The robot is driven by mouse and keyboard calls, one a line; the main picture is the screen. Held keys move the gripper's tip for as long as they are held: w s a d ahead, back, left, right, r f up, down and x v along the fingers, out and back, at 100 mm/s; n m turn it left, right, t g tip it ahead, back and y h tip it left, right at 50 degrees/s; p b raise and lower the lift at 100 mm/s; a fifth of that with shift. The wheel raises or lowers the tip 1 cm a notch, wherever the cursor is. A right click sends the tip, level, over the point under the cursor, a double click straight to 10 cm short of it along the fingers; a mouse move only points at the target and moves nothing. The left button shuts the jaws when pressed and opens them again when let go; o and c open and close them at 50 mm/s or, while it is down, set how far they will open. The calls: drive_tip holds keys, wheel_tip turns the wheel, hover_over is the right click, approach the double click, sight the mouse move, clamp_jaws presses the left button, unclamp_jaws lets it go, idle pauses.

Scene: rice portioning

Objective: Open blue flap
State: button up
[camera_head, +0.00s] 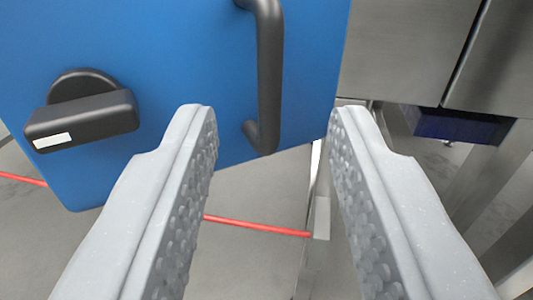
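The blue flap (190,55) fills the upper left and middle of the view. A black bar handle (269,75) is fixed upright near its right side. A black knob latch (85,112) with a small white label sits on its left part. My gripper (270,110) is open, with its two grey textured fingers spread wide. The lower end of the bar handle shows between the fingertips. No contact with the handle can be seen, and the depth between them is hard to tell.
Steel cabinet panels (410,50) stand to the right of the flap, with a dark blue box-like part (455,125) below them. Steel frame legs (480,180) stand at the right. A red line (255,226) runs across the grey floor (250,260) below.

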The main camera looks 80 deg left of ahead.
drive_tip(key=s+d, duration=0.1)
drive_tip(key=d, duration=0.5)
drive_tip(key=shift+d, duration=0.25)
drive_tip(key=shift+s, duration=0.1)
